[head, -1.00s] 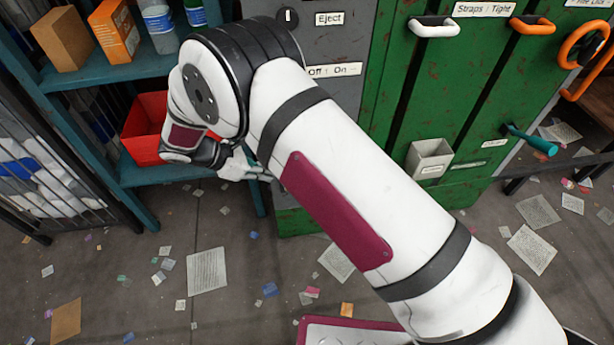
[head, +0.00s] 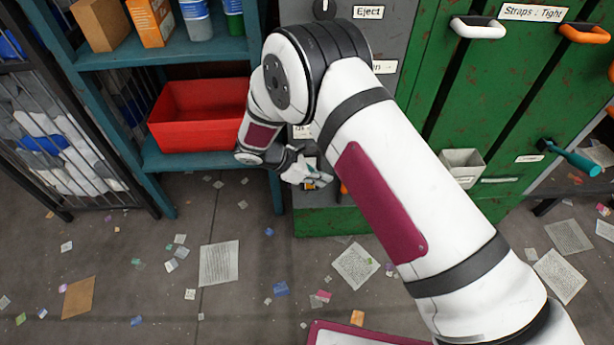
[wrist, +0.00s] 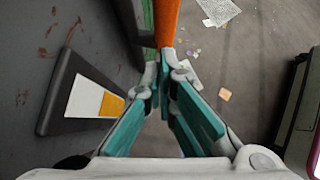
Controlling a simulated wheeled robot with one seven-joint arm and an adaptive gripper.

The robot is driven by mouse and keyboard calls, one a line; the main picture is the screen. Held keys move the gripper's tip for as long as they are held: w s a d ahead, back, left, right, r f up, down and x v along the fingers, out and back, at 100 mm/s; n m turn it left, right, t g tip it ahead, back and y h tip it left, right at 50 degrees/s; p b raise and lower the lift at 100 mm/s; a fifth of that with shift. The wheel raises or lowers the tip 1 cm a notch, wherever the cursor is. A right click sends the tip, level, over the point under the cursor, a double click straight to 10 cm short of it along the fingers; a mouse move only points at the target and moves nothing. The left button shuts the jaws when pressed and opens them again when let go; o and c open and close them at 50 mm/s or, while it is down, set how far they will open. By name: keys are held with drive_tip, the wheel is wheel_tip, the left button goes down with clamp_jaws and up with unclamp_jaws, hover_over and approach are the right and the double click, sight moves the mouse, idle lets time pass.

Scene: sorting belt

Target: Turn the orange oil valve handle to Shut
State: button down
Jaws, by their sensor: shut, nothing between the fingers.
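The orange handle (wrist: 167,22) shows in the wrist view as an upright bar at the top centre, just beyond my fingertips. In the head view only a sliver of orange (head: 340,190) shows beside my forearm. My gripper (wrist: 165,78) has its teal-padded fingers drawn together and empty. The fingertips look close to the near end of the handle; I cannot tell if they touch. A dark plate (wrist: 60,92) with white and yellow-orange fields is left of the fingers. In the head view my gripper (head: 312,178) is low in front of the grey cabinet, and my arm hides most of the valve.
The grey cabinet (head: 395,35) adjoins a green cabinet (head: 430,75) with white and orange pull handles. A teal lever (head: 572,158) sticks out at the right. A blue shelf holding a red bin (head: 200,120) stands left. Paper scraps litter the open floor.

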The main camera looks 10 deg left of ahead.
drive_tip(key=shift+w+d, duration=0.3)
drive_tip(key=shift+d, duration=0.25)
drive_tip(key=shift+w+d, duration=0.25)
drive_tip(key=shift+d, duration=0.3)
drive_tip(key=shift+r, duration=0.1)
drive_tip(key=shift+d+r+y, duration=0.2)
drive_tip(key=shift+y, duration=0.1)
